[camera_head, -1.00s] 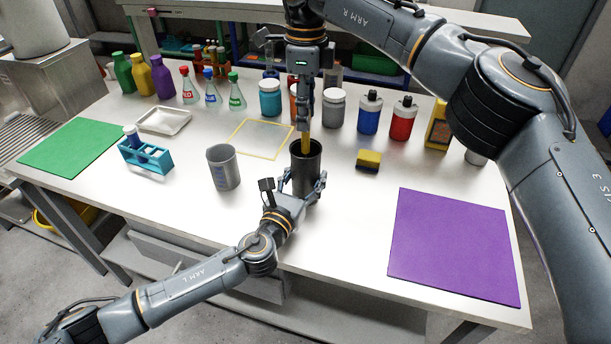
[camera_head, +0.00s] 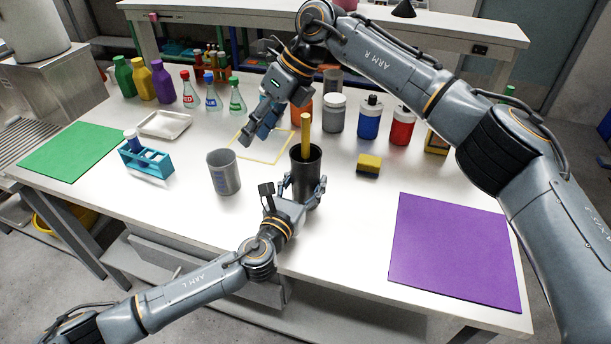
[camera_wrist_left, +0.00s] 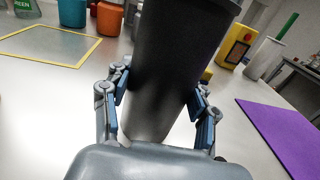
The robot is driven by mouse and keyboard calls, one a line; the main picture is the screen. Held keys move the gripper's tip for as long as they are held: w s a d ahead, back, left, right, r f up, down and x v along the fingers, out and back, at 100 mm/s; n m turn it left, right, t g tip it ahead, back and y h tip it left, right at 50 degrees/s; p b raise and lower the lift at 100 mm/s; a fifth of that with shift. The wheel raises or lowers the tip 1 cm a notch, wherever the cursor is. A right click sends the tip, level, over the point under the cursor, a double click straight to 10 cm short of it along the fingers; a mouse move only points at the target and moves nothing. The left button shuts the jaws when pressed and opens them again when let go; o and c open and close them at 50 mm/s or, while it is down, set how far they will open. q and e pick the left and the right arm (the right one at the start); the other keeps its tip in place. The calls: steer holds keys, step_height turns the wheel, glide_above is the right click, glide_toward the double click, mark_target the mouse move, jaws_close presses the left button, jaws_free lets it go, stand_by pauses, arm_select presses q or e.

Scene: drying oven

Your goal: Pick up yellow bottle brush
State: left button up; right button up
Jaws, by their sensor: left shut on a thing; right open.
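The yellow bottle brush (camera_head: 306,133) stands upright in a black cylindrical holder (camera_head: 306,176); only its yellow handle shows above the rim, and its lower end is hidden inside. My left gripper (camera_head: 305,190) is shut around the black holder from the front. In the left wrist view the holder (camera_wrist_left: 172,70) stands between the two fingers, tilted in the picture. My right gripper (camera_head: 262,128) is open and empty, up and to the left of the brush handle, apart from it, pointing down and left.
A grey beaker (camera_head: 223,172) stands left of the holder. Jars and bottles, such as a blue bottle (camera_head: 369,118), line the back. A purple mat (camera_head: 455,250) covers the right front, a green mat (camera_head: 70,152) the left.

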step_height(320, 180, up, 8)
steer(key=m+y, duration=0.9)
steer(key=m, duration=0.2)
steer(key=m+t+y, duration=0.2)
steer(key=m+t, duration=0.4)
steer(key=m, duration=1.1)
glide_above(306, 156)
steer(key=v, duration=0.6)
step_height(306, 156, down, 7)
steer(key=s+d+f+m+t, duration=0.2)
steer(key=d+f+m, duration=0.3)
steer(key=m, duration=0.1)
steer(key=shift+h, duration=0.4)
steer(key=x, duration=1.1)
steer(key=shift+w+a+f, duration=0.1)
steer(key=shift+a, duration=0.3)
jaws_close()
